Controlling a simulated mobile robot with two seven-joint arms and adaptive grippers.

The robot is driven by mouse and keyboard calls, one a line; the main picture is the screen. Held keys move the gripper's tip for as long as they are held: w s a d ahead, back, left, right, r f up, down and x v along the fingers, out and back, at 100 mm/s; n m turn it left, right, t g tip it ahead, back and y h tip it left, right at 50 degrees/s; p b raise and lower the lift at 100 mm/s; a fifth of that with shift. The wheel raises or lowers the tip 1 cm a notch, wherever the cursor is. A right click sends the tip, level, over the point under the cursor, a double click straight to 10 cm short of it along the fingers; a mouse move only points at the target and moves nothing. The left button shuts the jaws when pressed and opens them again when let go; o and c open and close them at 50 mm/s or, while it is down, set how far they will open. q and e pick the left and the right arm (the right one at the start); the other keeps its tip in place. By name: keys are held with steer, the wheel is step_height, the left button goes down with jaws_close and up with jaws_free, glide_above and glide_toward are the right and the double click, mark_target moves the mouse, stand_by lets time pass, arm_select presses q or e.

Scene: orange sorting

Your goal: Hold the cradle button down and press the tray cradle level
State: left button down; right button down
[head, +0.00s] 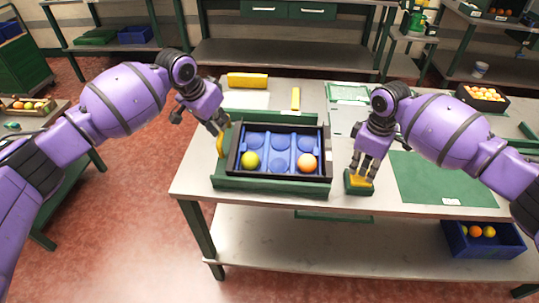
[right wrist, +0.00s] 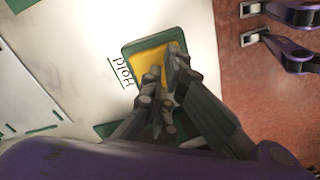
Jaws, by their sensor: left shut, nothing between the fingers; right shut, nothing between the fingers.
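The tray cradle (head: 226,183) is a green frame on the table, holding a black-rimmed tray (head: 285,176) with blue cups. A yellow-green fruit and an orange (head: 308,163) sit in its front cups. My left gripper (head: 221,132) is shut at the cradle's left side, by a yellow curved piece (head: 220,146); contact is unclear. The cradle button (head: 358,182) is a yellow pad on a green base, right of the cradle. My right gripper (head: 363,174) is shut with its fingertips down at the pad. The right wrist view shows the yellow pad (right wrist: 150,62) beside the word "Hold", partly hidden by the fingers.
A green mat (head: 440,180) lies right of the button. Yellow blocks (head: 247,80) lie at the table's back. A black box of oranges (head: 482,97) stands at the back right. A blue crate with fruit (head: 484,246) is on the lower shelf.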

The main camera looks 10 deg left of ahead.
arm_select(q)
steer(key=shift+s+f, duration=0.25)
steer(key=shift+f, duration=0.95)
arm_select(e)
steer(key=shift+f, duration=0.15)
arm_select(q)
steer(key=shift+s+f, duration=0.1)
steer(key=shift+f, duration=0.25)
steer(key=shift+r, duration=4.25)
steer(key=shift+w, duration=0.2)
arm_select(e)
step_height(320, 180, up, 8)
